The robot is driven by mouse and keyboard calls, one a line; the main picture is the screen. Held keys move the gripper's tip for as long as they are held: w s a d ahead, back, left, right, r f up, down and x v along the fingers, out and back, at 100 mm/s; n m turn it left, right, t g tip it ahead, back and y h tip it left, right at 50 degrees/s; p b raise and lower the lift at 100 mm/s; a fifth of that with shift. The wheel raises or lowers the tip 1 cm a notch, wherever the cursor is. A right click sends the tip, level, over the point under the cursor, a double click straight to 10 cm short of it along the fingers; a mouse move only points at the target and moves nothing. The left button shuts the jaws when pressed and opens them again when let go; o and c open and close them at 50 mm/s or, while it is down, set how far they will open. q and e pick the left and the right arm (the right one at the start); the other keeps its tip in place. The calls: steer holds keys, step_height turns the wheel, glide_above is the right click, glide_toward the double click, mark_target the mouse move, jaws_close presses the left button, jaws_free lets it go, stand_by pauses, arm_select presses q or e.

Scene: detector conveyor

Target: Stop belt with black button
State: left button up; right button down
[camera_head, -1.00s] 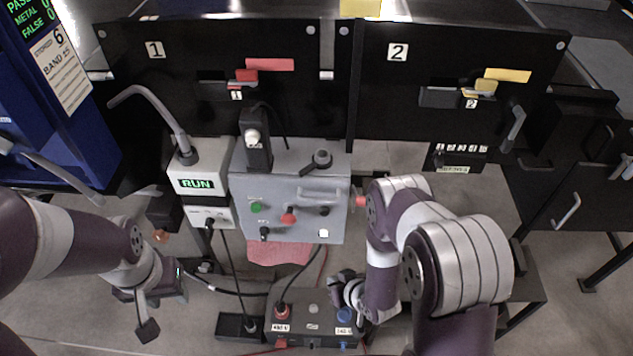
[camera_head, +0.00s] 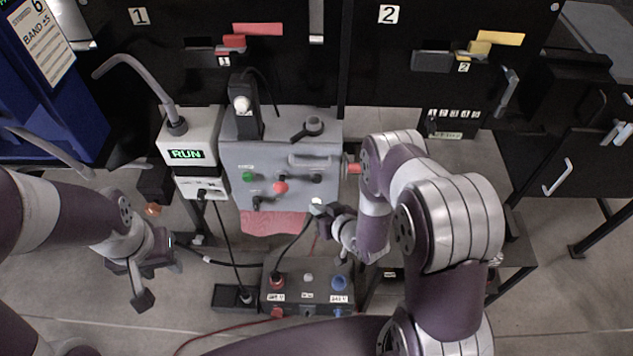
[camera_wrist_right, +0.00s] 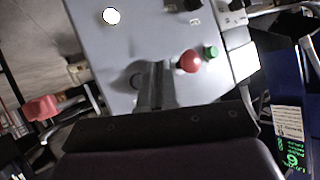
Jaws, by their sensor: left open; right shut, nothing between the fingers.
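The grey control panel (camera_head: 235,165) carries a green button (camera_head: 248,177), a red mushroom button (camera_head: 280,187), a round black button (camera_head: 317,179) to its right and a lit white button (camera_head: 316,202) below that. In the right wrist view the black button (camera_wrist_right: 137,79) is partly hidden by my fingers. My right gripper (camera_head: 318,209) is shut and empty, at the panel's lower right near the white button in the head view. Contact cannot be told. The display (camera_head: 186,154) reads RUN. My left gripper (camera_head: 156,269) is open and empty, left of the panel.
A dark box (camera_head: 308,296) with red and blue knobs stands below the panel, with cables around it. Black cabinet fronts numbered 1 (camera_head: 150,60) and 2 (camera_head: 390,90) stand behind. A black lever (camera_head: 308,128) projects from the panel's top.

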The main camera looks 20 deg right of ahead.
mark_target(317, 180)
steer(key=shift+w+d+b, duration=0.2)
steer(key=shift+w+d, duration=0.05)
steer(key=shift+w, duration=0.55)
steer(key=shift+w+d+b, duration=0.25)
steer(key=shift+w, duration=0.6)
steer(key=shift+w+d+b, duration=0.2)
steer(key=shift+w+d, duration=0.05)
steer(key=shift+w, duration=0.55)
steer(key=shift+w, duration=0.15)
steer(key=shift+w+d, duration=0.1)
steer(key=shift+w, duration=0.15)
steer(key=shift+w+d+b, duration=0.15)
steer(key=shift+w+b, duration=0.25)
steer(key=shift+w, duration=0.1)
stand_by(0.8)
steer(key=shift+s+a+p, duration=0.3)
steer(key=shift+s, duration=0.55)
steer(key=shift+s, duration=0.1)
